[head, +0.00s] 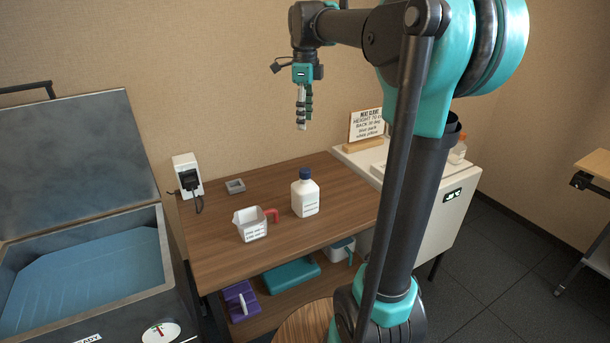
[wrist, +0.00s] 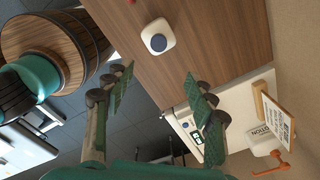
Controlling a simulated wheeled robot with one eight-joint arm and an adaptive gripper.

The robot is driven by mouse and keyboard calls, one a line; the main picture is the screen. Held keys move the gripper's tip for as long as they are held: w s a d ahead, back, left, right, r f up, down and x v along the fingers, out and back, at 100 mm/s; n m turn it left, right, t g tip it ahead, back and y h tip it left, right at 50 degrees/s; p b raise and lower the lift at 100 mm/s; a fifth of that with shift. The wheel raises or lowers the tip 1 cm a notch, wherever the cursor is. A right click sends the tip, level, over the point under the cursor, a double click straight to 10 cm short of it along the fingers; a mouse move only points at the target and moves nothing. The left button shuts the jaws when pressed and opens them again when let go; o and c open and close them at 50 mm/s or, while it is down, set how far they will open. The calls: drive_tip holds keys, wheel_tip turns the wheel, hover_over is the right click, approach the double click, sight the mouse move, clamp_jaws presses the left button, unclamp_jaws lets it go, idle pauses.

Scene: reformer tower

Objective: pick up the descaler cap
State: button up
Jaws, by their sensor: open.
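The descaler cap (head: 305,173) is dark blue and sits on top of a white labelled bottle (head: 305,199), which stands upright on the brown wooden table. In the wrist view the cap (wrist: 158,43) shows from above on the bottle, beyond my fingertips. My gripper (head: 304,115) hangs high above the table with its fingers pointing down, well apart from the bottle. In the wrist view my gripper (wrist: 158,82) has its two green fingers spread wide with nothing between them.
A white jug (head: 250,224) with a red handle stands left of the bottle. A sign (head: 366,125) stands on the white cabinet at right. An open basin (head: 85,275) is at left.

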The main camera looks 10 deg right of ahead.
sight(305, 170)
drive_tip(key=shift+m, duration=0.3)
wheel_tip(305, 170, down, 17)
drive_tip(key=shift+r, duration=0.1)
idle(0.4)
drive_tip(key=c, duration=0.9)
